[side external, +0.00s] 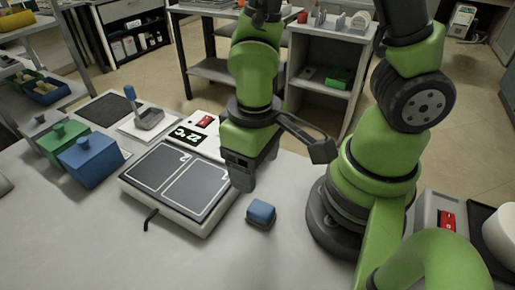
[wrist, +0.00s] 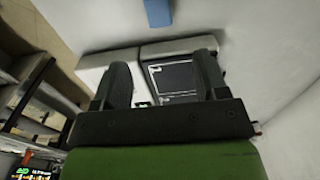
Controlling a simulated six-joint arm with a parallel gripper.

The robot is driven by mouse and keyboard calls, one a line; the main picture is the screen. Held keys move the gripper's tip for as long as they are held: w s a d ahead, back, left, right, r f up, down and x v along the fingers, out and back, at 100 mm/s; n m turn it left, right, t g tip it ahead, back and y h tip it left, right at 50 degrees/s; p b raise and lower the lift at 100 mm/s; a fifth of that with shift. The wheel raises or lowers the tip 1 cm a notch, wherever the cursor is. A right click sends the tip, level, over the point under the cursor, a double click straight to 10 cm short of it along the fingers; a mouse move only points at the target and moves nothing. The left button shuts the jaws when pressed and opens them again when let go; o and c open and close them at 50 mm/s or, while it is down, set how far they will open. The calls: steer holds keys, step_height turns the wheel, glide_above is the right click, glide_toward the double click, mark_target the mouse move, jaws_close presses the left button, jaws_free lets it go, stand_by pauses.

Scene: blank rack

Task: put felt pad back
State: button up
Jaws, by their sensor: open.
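A small blue block with a grey lower part (side external: 261,213), which looks like the felt pad, lies on the white table, right of the dark two-panel plate unit (side external: 185,178). My gripper (side external: 241,187) points down over the right edge of that unit, left of and above the block, and is not touching it. In the wrist view my gripper's two dark fingers (wrist: 162,88) are spread apart with nothing between them. A blue thing (wrist: 158,12) is cut off at the top of the wrist view; I cannot tell if it is the same block.
A blue knobbed box (side external: 91,163) and a green one (side external: 63,144) stand at the left. A blue-handled tool (side external: 148,117) rests on a white pad behind the plate unit, beside a dark mat (side external: 106,107). The front of the table is clear.

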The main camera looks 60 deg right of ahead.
steer(key=s+d+r+m+t+y, duration=0.1)
steer(key=d+r+m+t, duration=0.1)
steer(key=r, duration=0.7)
steer(key=s+d+r+m+t+y, duration=0.1)
steer(key=r+t, duration=0.4)
steer(key=r, duration=0.5)
steer(key=shift+s+d+m, duration=0.2)
steer(key=shift+d+m, duration=0.3)
steer(key=shift+d, duration=0.6)
